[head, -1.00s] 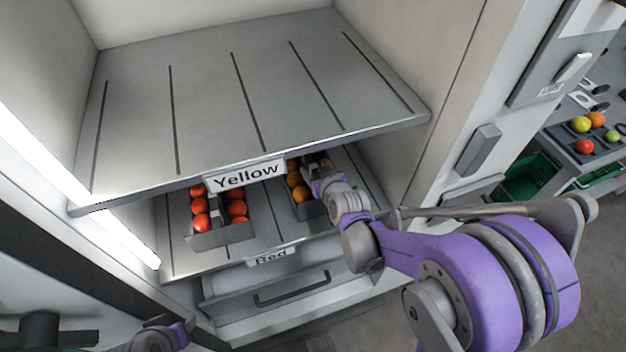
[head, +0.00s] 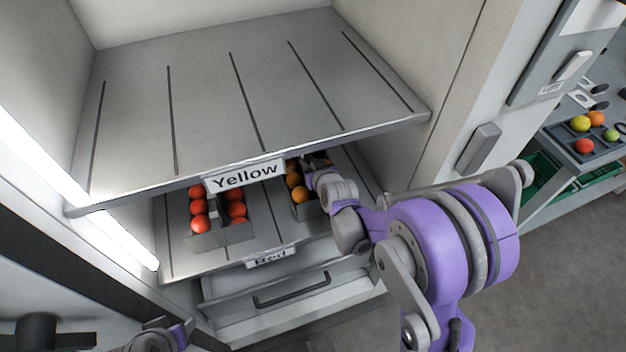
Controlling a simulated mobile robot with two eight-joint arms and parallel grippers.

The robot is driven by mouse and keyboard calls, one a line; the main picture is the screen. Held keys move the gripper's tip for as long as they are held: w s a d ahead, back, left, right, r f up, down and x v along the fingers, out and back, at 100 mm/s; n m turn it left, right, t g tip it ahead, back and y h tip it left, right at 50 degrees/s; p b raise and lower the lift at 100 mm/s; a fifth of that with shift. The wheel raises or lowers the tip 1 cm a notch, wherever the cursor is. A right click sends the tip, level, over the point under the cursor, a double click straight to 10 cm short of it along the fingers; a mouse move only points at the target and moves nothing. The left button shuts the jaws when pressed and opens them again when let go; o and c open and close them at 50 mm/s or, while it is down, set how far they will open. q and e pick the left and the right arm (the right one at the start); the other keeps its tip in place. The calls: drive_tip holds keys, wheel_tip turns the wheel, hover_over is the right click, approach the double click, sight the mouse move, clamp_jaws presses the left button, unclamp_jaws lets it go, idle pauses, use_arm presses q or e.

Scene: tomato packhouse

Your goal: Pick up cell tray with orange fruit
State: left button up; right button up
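A cell tray with orange fruit (head: 299,194) stands on the lower shelf, partly hidden under the upper shelf and behind my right arm. My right gripper (head: 308,166) reaches in at this tray's right side, under the edge of the upper shelf. Its fingertips are hidden, so I cannot tell whether it holds the tray. A second tray (head: 222,240) with red fruit stands to the left on the same shelf. My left arm shows only at the bottom left; its fingers are not visible.
The upper shelf (head: 240,95), labelled Yellow (head: 245,175), is empty and overhangs both trays. The lower shelf bears a Red label (head: 270,258). A drawer (head: 290,290) lies below. At the right, a table holds another tray (head: 590,148) with mixed fruit above green crates (head: 545,180).

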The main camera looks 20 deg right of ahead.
clamp_jaws()
idle(1.0)
